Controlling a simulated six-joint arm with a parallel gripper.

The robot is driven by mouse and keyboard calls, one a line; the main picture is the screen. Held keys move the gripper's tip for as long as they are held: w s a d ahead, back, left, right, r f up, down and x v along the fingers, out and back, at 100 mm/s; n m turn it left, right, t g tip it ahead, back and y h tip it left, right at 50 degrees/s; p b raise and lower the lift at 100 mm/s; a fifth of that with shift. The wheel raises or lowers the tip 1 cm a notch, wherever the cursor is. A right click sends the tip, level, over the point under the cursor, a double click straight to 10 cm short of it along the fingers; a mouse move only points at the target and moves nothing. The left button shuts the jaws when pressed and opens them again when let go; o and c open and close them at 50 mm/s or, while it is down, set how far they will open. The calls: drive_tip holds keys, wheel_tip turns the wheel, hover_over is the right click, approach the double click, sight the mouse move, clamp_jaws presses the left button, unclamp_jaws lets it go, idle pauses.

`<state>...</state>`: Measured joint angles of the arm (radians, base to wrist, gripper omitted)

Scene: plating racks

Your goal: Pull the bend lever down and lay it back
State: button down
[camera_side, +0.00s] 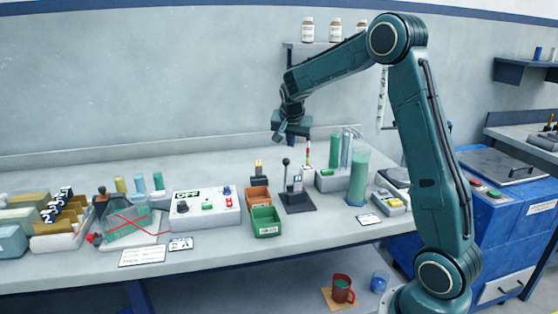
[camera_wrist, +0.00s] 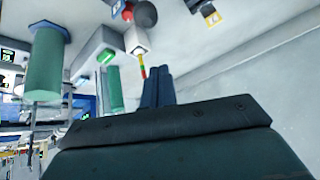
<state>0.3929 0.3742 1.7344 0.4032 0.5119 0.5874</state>
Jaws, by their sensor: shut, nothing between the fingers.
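The bend lever (camera_side: 285,172) is a thin upright rod with a dark ball knob, rising from a flat black base (camera_side: 299,202) near the middle of the bench. In the wrist view a dark ball (camera_wrist: 146,14) sits at the top edge beside a red one; I cannot tell whether it is the lever's knob. My gripper (camera_side: 278,137) is above the lever, with a visible gap to the knob in the side view. Its fingers are shut and empty, and they also show in the wrist view (camera_wrist: 157,76). The lever's foot is partly hidden by small parts on the base.
A green bin (camera_side: 266,223) and an orange bin (camera_side: 258,198) stand left of the lever. A white control box (camera_side: 205,208) is further left. Green cylinders (camera_side: 358,178) and a striped red-yellow-green stick (camera_side: 308,149) stand to the right and behind. Air above the bench's left is clear.

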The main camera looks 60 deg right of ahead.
drive_tip(key=a+f, duration=0.1)
drive_tip(key=f, duration=0.1)
drive_tip(key=a+f, duration=0.1)
drive_tip(key=shift+s+a, duration=0.25)
drive_tip(key=shift+a, duration=0.05)
